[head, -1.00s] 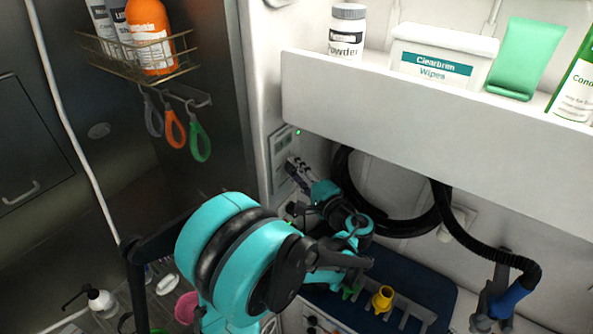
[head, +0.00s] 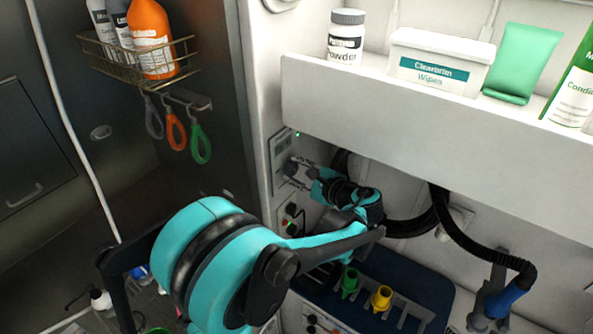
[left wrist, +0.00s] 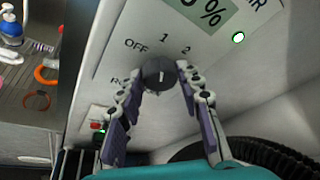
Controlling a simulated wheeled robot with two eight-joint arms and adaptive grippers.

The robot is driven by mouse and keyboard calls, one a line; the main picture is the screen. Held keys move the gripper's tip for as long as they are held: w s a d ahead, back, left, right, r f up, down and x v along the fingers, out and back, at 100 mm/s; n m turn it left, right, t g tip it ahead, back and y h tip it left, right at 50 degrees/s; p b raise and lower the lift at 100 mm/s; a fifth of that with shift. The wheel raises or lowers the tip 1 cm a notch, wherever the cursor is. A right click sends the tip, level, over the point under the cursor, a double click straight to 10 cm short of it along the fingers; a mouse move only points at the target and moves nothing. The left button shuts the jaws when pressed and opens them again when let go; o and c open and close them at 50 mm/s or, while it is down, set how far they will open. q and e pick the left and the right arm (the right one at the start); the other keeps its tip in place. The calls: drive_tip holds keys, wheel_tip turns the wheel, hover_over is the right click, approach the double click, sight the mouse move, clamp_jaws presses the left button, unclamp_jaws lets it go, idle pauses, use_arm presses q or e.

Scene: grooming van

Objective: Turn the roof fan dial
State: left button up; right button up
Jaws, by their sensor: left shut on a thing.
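The roof fan dial (left wrist: 158,73) is a dark round knob on the pale control panel, with OFF, 1 and 2 printed around it. Its white mark stands nearly upright in the left wrist view, roughly in line with the 1. My left gripper (left wrist: 160,70) is shut on the dial, one finger on each side. In the head view my left gripper (head: 298,173) reaches the wall panel (head: 283,152) below the shelf and hides the dial there. My right gripper is not in view.
A white shelf (head: 400,125) with a powder bottle and wipes box overhangs the panel. A black hose (head: 410,226) hangs behind my left wrist. Red and green buttons (head: 291,218) lie below the panel. Yellow and green nozzles (head: 381,298) stand in a rack lower down.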

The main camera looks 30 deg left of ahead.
use_arm(q)
drive_tip(key=shift+m+g, duration=0.3)
drive_tip(key=shift+m, duration=0.1)
idle(0.3)
drive_tip(key=o, duration=1.1)
drive_tip(key=shift+o, duration=0.2)
drive_tip(key=v, duration=1.2)
drive_tip(key=shift+a+r, duration=0.1)
